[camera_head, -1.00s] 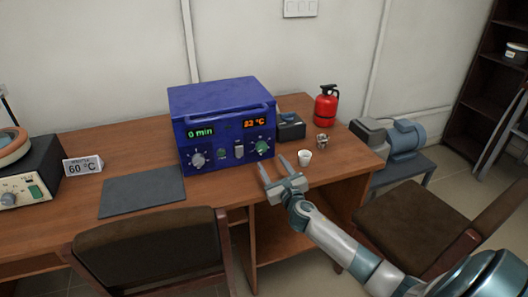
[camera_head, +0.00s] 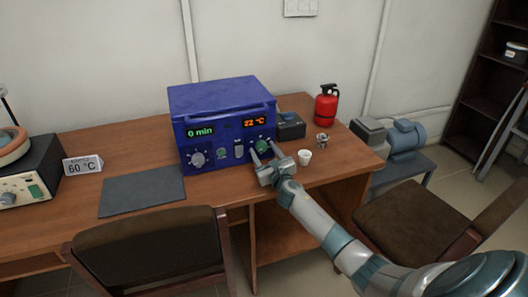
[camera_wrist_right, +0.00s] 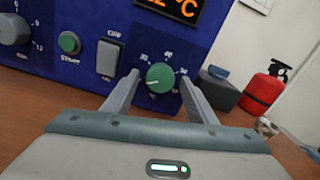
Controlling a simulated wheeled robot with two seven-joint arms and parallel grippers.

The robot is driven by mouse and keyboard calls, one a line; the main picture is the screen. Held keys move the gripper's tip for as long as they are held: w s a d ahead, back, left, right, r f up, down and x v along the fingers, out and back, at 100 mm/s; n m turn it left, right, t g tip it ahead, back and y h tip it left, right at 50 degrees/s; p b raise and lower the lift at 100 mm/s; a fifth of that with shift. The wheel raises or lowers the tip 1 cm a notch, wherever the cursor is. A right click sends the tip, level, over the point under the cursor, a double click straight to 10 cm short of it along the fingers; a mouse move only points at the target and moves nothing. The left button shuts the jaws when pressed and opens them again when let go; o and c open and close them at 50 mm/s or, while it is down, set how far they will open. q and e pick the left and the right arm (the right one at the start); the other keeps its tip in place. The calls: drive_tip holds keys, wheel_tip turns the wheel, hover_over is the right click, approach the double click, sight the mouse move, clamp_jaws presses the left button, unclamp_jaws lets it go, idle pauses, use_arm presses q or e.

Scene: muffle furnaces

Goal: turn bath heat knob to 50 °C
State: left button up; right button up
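The blue bath unit (camera_head: 222,120) stands on the desk, with a green "0 min" display on the left and an orange display that reads about 22 °C on the right. The green heat knob (camera_wrist_right: 160,77) is on the right of its front panel; it also shows in the head view (camera_head: 262,146). My right gripper (camera_head: 265,156) is at the panel. In the right wrist view its open fingers (camera_wrist_right: 158,95) stand on either side of the green knob, with gaps to it. My left gripper is not in view.
A grey knob (camera_head: 197,159) and a rocker switch (camera_wrist_right: 110,58) sit left of the green knob. A sign (camera_head: 82,167) reads 60 °C. A chair (camera_head: 150,250) is in front.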

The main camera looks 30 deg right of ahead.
drive_tip(key=c, duration=1)
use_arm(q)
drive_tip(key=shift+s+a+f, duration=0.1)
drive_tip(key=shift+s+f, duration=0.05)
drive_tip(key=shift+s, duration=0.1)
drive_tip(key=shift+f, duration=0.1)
